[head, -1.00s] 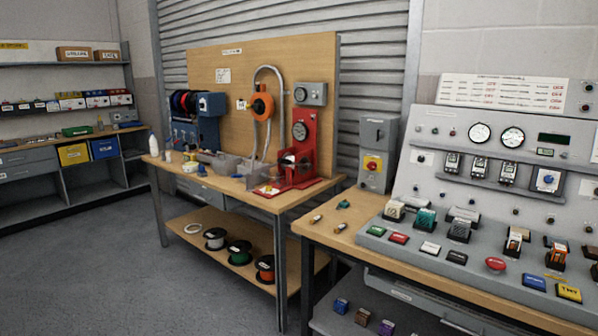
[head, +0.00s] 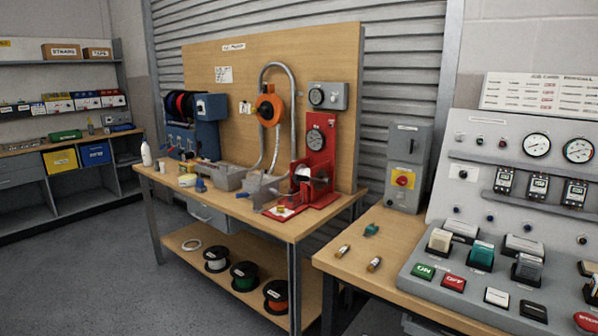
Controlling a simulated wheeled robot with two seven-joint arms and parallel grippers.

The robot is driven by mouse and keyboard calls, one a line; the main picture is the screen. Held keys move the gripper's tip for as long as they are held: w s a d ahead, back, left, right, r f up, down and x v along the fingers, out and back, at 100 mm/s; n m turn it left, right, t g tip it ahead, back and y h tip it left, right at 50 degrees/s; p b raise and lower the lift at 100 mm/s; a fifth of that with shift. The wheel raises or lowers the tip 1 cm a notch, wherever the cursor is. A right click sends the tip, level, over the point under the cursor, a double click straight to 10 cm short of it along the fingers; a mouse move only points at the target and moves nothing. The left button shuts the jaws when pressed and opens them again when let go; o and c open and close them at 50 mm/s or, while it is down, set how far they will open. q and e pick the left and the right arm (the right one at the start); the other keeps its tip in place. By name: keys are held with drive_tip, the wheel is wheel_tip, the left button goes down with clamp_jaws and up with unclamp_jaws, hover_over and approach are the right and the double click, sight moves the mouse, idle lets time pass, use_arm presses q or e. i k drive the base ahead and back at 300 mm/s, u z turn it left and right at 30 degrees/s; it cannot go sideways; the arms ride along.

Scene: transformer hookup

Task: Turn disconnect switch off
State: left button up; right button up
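The likely disconnect switch is a grey box (head: 408,165) standing at the back left of the right-hand bench, against the shutter wall. A red rotary knob on a yellow plate (head: 403,180) is on its lower front. A dark handle or latch (head: 411,146) shows on its upper front. The knob's exact setting is too small to read. Neither of my grippers is in view.
The control console (head: 480,255) with buttons and gauges stands right of the grey box. Small parts (head: 371,230) lie on the bench top (head: 350,265) before it. A wooden workbench (head: 290,222) with a red press (head: 318,165) stands left. Grey floor (head: 110,260) is open at left.

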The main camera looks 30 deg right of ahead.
sight(402, 181)
drive_tip(key=u, duration=0.2)
drive_tip(key=i, duration=1.95)
drive_tip(key=z, duration=0.4)
